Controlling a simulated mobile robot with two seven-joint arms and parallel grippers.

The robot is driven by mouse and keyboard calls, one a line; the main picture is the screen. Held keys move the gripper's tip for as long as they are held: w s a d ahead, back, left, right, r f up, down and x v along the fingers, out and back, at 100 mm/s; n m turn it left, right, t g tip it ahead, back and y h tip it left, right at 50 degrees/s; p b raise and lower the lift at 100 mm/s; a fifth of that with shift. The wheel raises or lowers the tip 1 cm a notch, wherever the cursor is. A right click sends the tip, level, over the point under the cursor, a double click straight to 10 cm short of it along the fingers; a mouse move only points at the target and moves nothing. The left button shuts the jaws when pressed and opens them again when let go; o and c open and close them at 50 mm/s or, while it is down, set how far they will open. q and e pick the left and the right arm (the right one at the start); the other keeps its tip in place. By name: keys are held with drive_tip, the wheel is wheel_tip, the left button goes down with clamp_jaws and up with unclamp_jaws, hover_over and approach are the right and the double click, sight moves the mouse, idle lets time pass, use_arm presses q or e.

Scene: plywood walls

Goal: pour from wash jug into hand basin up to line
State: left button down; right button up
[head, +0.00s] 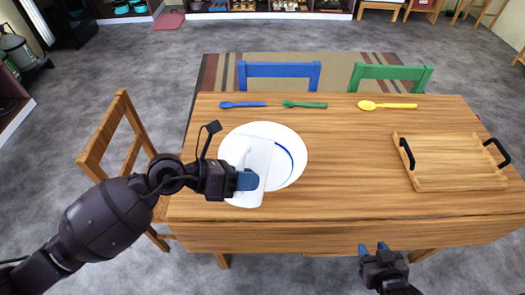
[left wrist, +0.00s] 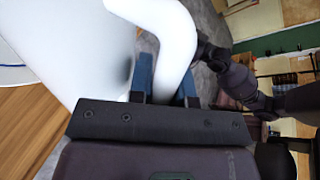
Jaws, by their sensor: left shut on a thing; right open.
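The white wash jug (head: 257,158) is held over the white hand basin (head: 290,140) on the wooden table. In the head view the jug covers the left part of the basin, and a curved blue line shows inside the basin to its right. My left gripper (head: 248,180) is shut on the jug's handle; the handle (left wrist: 178,45) lies between the fingers in the left wrist view. The jug looks tilted, but its mouth and any water are hidden. My right gripper (head: 375,248) is open and empty, in front of the table's near edge.
A wooden tray (head: 450,175) with black handles lies at the table's right. Blue (head: 243,104), green (head: 304,104) and yellow (head: 387,105) spoons lie along the far edge. A wooden chair (head: 120,140) stands at the left. The table's middle is clear.

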sight(253, 152)
use_arm(q)
drive_tip(key=shift+w+d, duration=0.1)
drive_tip(key=shift+w, duration=0.05)
drive_tip(key=shift+w+f+n+g, duration=0.1)
drive_tip(key=shift+w+n+g, duration=0.05)
drive_tip(key=shift+n+g, duration=0.15)
idle(0.5)
drive_tip(key=shift+w, duration=0.1)
drive_tip(key=shift+w+p, duration=0.15)
drive_tip(key=shift+p, duration=0.2)
drive_tip(key=shift+d+n, duration=0.1)
drive_tip(key=shift+n, duration=0.2)
drive_tip(key=shift+w+g+y, duration=0.1)
drive_tip(key=shift+g+y, duration=0.2)
drive_tip(key=shift+w, duration=0.1)
drive_tip(key=shift+w+d+n+g+p, duration=0.1)
drive_tip(key=shift+w+n+g+p, duration=0.1)
drive_tip(key=shift+n+g+p, duration=0.1)
idle(0.4)
drive_tip(key=shift+w+r, duration=0.1)
drive_tip(key=shift+r, duration=0.1)
idle(0.5)
